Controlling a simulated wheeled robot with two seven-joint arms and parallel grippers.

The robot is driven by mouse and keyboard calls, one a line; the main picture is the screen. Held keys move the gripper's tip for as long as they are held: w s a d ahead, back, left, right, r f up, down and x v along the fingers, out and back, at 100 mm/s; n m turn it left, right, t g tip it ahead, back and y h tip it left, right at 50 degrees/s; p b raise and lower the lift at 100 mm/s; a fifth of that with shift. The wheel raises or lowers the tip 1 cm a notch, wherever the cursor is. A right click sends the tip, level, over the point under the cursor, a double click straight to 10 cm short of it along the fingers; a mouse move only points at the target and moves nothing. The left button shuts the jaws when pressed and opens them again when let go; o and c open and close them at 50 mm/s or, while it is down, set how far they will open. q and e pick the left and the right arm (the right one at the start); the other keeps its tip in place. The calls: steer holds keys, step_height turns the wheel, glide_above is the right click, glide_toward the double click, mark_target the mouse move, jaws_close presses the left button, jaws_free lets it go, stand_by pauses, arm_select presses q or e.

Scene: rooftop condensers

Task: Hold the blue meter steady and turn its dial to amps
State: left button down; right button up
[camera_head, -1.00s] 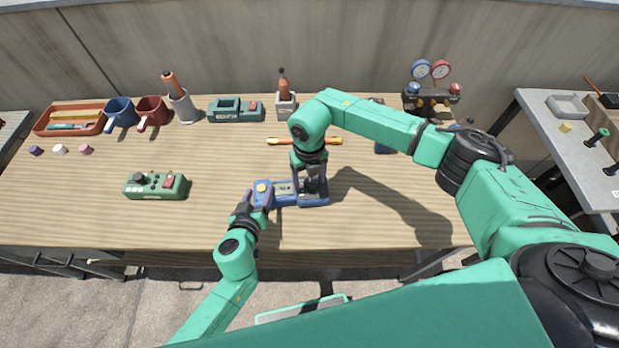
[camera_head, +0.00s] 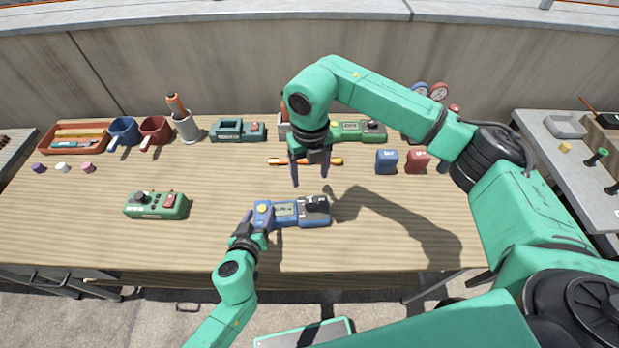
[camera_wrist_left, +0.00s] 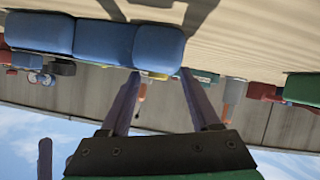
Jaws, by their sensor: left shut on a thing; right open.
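The blue meter (camera_head: 286,220) lies flat near the front middle of the table, with a yellow button at its left end, a small display, and a black dial (camera_head: 316,203) at its right end. I cannot read the dial's setting. My left gripper (camera_head: 257,219) is shut on the meter's left end; the left wrist view also shows the meter (camera_wrist_left: 103,40), with the fingers at its end. My right gripper (camera_head: 309,170) is open and empty, raised above the table behind the meter, apart from the dial.
A green device (camera_head: 156,204) lies to the left. The table around the meter is clear.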

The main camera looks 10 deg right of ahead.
arm_select(q)
steer(key=shift+s+f, duration=0.3)
steer(key=shift+f, duration=0.15)
steer(key=shift+c, duration=0.8)
jaws_free()
steer(key=shift+o, duration=0.6)
steer(key=shift+a, duration=0.1)
steer(key=shift+o, duration=0.2)
steer(key=shift+d+r, duration=0.15)
steer(key=shift+d, duration=0.05)
steer(key=shift+w+r, duration=0.15)
steer(key=shift+w, duration=0.1)
steer(key=v, duration=0.9)
steer(key=shift+a+r+p, duration=0.1)
steer(key=shift+p, duration=0.3)
